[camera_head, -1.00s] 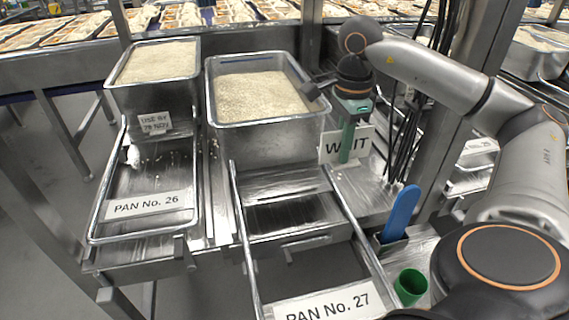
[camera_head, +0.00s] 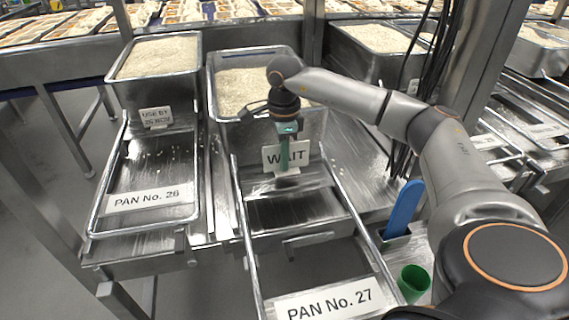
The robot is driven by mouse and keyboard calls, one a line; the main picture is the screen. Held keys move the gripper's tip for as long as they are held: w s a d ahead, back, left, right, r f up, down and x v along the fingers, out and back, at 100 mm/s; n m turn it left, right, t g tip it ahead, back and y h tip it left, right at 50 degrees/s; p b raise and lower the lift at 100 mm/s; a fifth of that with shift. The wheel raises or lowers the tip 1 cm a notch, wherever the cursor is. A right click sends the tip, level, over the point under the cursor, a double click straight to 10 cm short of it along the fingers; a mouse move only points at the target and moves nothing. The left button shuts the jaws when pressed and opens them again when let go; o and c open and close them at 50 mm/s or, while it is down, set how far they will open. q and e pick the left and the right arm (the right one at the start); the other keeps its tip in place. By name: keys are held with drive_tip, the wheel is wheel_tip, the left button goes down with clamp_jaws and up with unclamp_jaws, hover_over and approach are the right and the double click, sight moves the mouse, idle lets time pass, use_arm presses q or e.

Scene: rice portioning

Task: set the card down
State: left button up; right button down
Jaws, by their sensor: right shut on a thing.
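The white card marked WAIT (camera_head: 298,153) hangs upright in front of the front wall of the rice pan at PAN No. 27. My right gripper (camera_head: 285,166) is shut on the card from above, its green fingers over the card's middle. Whether the card touches the pan wall or the shelf below cannot be told. The rice pan (camera_head: 228,130) is partly hidden behind my right arm. My left gripper is not in view.
Another rice pan (camera_head: 153,89) stands at the left with a USE BY card (camera_head: 155,116) on its front. The PAN No. 26 tray (camera_head: 148,172) lies before it. A blue-handled tool (camera_head: 403,208) and a green cup (camera_head: 413,283) stand at the right.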

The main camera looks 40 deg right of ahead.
wheel_tip(320, 180, down, 2)
drive_tip(key=shift+s, duration=0.1)
drive_tip(key=shift+f, duration=0.35)
drive_tip(key=shift+f, duration=0.15)
drive_tip(key=c, duration=1)
unclamp_jaws()
drive_tip(key=shift+c, duration=0.2)
wheel_tip(320, 180, up, 12)
drive_tip(key=shift+f+p, duration=0.15)
drive_tip(key=shift+p, duration=0.8)
drive_tip(key=shift+r, duration=0.35)
